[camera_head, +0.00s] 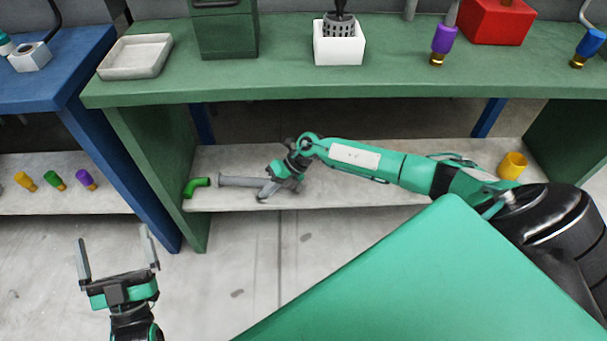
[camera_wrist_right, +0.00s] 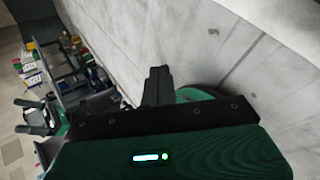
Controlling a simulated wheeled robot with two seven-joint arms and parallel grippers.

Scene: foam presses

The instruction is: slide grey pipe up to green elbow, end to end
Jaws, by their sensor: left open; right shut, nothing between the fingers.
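The grey pipe (camera_head: 238,181) lies on the pale lower shelf under the green bench. The green elbow (camera_head: 194,187) lies at the pipe's left, by the shelf's left end; a small gap seems to show between them. My right gripper (camera_head: 264,193) is at the pipe's right end, low over the shelf, and hides that end; whether it touches the pipe I cannot tell. In the right wrist view its dark fingers (camera_wrist_right: 158,86) are together with nothing between them. My left gripper (camera_head: 112,258) is open and empty over the floor, in front of the benches.
A yellow cup (camera_head: 512,165) stands at the lower shelf's (camera_head: 340,197) right end. The green side panel (camera_head: 160,165) bounds the shelf on the left. The green bench top (camera_head: 280,75) overhangs it, carrying a white tray (camera_head: 136,57) and a white box (camera_head: 338,46).

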